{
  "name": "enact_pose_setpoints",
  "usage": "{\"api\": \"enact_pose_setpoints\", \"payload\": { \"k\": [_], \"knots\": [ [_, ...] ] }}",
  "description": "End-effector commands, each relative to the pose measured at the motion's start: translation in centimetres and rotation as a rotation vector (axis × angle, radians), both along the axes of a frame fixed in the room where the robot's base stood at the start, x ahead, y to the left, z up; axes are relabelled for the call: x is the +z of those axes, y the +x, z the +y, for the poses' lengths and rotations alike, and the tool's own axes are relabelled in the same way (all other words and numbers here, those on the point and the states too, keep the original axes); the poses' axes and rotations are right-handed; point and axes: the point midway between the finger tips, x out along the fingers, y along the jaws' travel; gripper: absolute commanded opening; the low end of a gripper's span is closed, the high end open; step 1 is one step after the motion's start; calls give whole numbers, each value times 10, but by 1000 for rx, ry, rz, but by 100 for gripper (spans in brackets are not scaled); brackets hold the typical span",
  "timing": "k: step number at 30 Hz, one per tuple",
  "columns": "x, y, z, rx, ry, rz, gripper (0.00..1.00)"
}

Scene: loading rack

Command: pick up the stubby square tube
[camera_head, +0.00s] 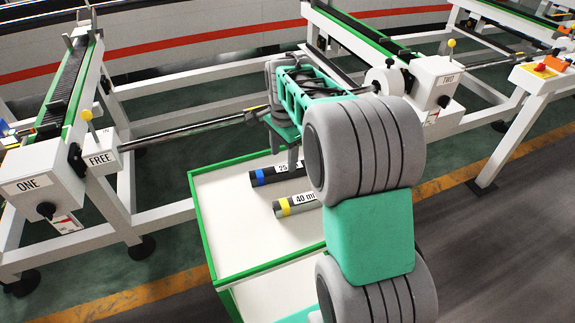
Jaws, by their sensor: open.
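Two short dark tubes lie on the white top of a green-edged cart (236,245), below and around my gripper. The farther tube (265,177) has a blue band and a label starting with "25". The nearer tube (283,209) has a yellow band and a label reading about "40 m". The right ends of both are hidden by my arm. I cannot tell from this view whether either is square. My gripper (293,160) is above the farther tube, pointing down, open. Its fingertips are partly covered by the arm, and it holds nothing that I can see.
White conveyor frames stand behind, with boxes marked ONE (38,190), FREE (100,155) and TWO (433,80). A long bar (190,130) runs from the FREE box behind my gripper. The cart's front left top is clear. A yellow floor line (140,297) runs below.

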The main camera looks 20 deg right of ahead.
Motion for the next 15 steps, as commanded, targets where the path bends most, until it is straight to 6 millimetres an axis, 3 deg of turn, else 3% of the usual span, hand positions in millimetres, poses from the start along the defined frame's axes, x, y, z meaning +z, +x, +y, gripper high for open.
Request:
{"api": "enact_pose_setpoints", "payload": {
  "k": [3, 6, 15],
  "knots": [
    [-21, 28, -23, -244, 15, 43, 62],
    [-31, 37, -30, -337, 18, 57, 62],
    [-72, 42, -33, -350, 19, 60, 62]
  ]
}}
